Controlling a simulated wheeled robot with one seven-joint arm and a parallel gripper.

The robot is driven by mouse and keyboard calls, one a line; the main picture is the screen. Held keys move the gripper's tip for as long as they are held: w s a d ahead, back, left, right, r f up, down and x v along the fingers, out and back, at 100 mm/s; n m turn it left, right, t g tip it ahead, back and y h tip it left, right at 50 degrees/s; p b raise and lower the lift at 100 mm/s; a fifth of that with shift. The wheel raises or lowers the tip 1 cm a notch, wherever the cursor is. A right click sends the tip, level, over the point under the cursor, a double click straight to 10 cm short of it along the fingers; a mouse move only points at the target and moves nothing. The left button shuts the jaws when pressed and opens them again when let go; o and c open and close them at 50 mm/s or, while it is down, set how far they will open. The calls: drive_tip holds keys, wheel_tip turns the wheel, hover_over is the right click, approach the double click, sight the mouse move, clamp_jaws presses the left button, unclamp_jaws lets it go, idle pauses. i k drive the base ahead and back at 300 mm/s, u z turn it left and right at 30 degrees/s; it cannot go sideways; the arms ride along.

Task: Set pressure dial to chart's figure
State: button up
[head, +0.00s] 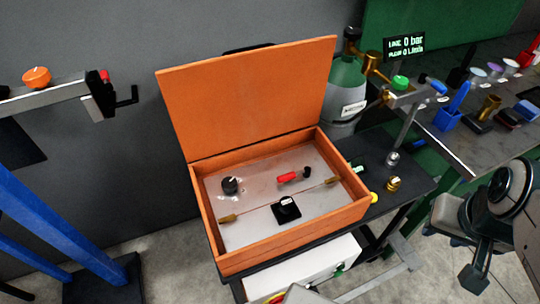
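An orange box (282,236) stands with its lid (250,100) raised. On its pale inner panel (245,208) are a round black knob (230,186) at left and a black square-based knob (287,209) with a light top near the middle. I cannot tell which one is the pressure dial. A small display (404,48) above the gas cylinder (346,88) reads 0 bar and what looks like 0 L/min. I cannot make out a chart with a figure. Part of my arm shows at the lower right; I cannot make out my gripper's fingers clearly.
A red-handled part (288,177) and brass fittings also sit on the panel. A brass piece (393,183) stands on the dark cart right of the box. A bench (490,140) with tools is at right, a blue frame (75,215) at left.

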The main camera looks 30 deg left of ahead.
sight(228, 184)
drive_tip(key=z, duration=0.05)
drive_tip(key=k, duration=0.35)
drive_tip(key=u, duration=1.4)
drive_tip(key=i, duration=0.5)
drive_tip(key=z, duration=0.05)
